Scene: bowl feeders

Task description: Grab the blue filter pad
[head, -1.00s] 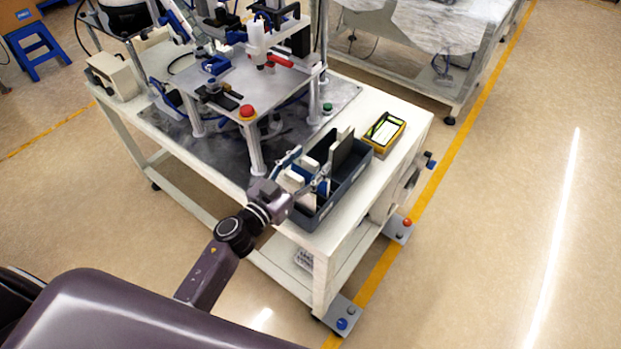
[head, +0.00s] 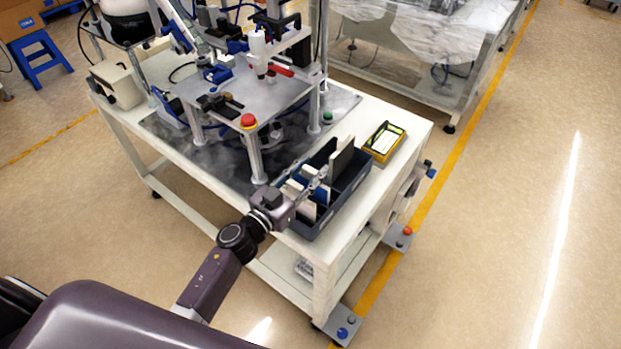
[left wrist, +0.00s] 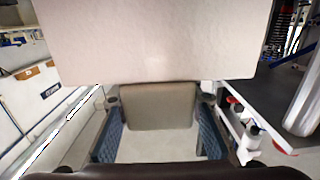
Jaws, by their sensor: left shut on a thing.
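My left gripper (head: 314,183) is at the near end of a dark divided tray (head: 346,204) on the white table. In the left wrist view its two fingers (left wrist: 160,140), with blue textured inner faces, stand on either side of a greyish-beige flat piece (left wrist: 160,105). Other upright flat pieces stand in the tray, including a grey one (head: 342,158). My right gripper is out of view.
A yellow and black device (head: 384,141) lies behind the tray. A metal fixture with a red button (head: 248,121) stands to the left. A large pale flat surface (left wrist: 155,40) fills the top of the left wrist view. The floor at right is clear.

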